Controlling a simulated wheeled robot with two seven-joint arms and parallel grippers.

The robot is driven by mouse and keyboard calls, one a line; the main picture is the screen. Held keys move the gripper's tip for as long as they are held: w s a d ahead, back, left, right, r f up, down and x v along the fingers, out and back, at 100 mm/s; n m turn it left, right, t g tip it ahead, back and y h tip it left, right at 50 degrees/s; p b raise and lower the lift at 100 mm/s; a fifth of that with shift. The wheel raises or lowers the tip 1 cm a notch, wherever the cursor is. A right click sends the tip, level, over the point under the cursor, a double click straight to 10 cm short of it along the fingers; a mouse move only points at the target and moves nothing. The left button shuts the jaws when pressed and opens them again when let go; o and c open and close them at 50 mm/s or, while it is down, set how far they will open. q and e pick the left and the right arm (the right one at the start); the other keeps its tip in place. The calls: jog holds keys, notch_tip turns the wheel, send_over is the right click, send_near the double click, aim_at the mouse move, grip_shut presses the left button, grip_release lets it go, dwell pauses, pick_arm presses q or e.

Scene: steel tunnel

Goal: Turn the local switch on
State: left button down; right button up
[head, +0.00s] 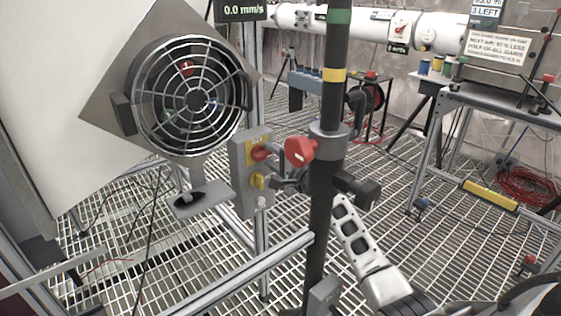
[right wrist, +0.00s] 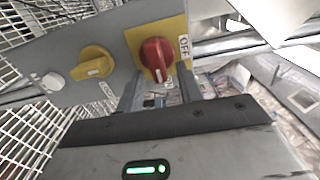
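A grey switch box (head: 243,181) stands on a post left of the black pole. On its yellow plate sits a red rotary switch (head: 260,152), with a yellow knob (head: 258,181) below it. In the right wrist view the red switch (right wrist: 157,56) has an OFF label beside it; a second small label is partly hidden. I cannot tell which mark its handle points to. My right gripper (right wrist: 160,80) is open, its two fingers apart and pointing at the box, the red switch just beyond and between their tips. In the head view the pole partly hides this gripper (head: 288,182). My left gripper is out of view.
The black pole (head: 319,220) with its clamp and red knob (head: 299,151) stands close in front of my right arm. A round caged fan (head: 192,95) is at upper left. A steel bench (head: 490,99) is at right. The floor is metal grating.

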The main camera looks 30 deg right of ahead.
jog(key=shift+s+d, duration=0.1)
jog(key=shift+s, duration=0.3)
jog(key=s+d, duration=0.2)
jog(key=s, duration=1.3)
jog(key=shift+p, duration=0.45)
jog(key=shift+w, duration=0.1)
